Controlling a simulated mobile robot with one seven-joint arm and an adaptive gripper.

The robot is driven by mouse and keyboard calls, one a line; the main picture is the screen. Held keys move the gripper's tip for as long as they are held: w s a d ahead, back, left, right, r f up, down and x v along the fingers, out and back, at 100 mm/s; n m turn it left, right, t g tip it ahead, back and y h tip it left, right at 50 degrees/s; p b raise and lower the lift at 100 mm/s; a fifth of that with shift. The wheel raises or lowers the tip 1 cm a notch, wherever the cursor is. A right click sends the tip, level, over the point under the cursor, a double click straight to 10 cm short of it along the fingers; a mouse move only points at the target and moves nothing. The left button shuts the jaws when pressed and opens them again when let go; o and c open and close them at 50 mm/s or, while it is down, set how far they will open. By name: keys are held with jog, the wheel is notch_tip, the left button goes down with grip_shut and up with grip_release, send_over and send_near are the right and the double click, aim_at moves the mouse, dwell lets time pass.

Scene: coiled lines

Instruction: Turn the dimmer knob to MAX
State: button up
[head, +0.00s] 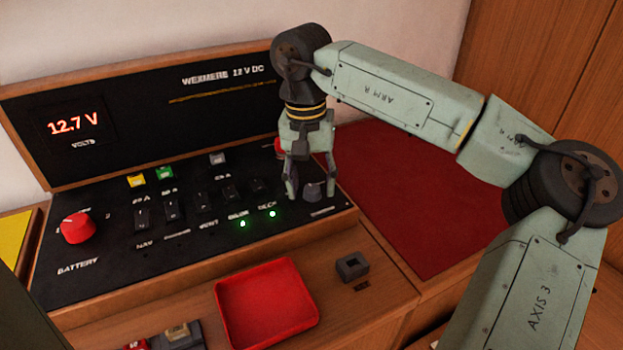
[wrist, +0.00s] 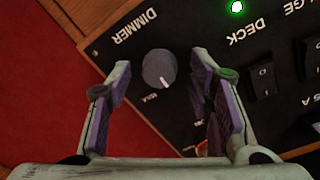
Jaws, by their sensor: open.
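The dimmer knob (head: 313,192) is a small dark grey dial at the right front of the black panel, under my gripper in the head view. In the wrist view the knob (wrist: 157,66) shows a short white pointer line toward its lower right edge. A small label lies just below it there, too blurred to read surely. The printed word DIMMER (wrist: 135,27) is on its other side. My gripper (wrist: 161,73) is open and points down, one finger on each side of the knob. Gaps show between both fingers and the knob in the wrist view.
Green lights (head: 242,224) and rocker switches (head: 228,193) lie left of the knob. A red battery knob (head: 76,228) is far left. A red tray (head: 268,338) and a grey block (head: 352,265) stand in front.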

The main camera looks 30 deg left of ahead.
jog(key=shift+c, duration=0.2)
grip_shut()
dwell(0.5)
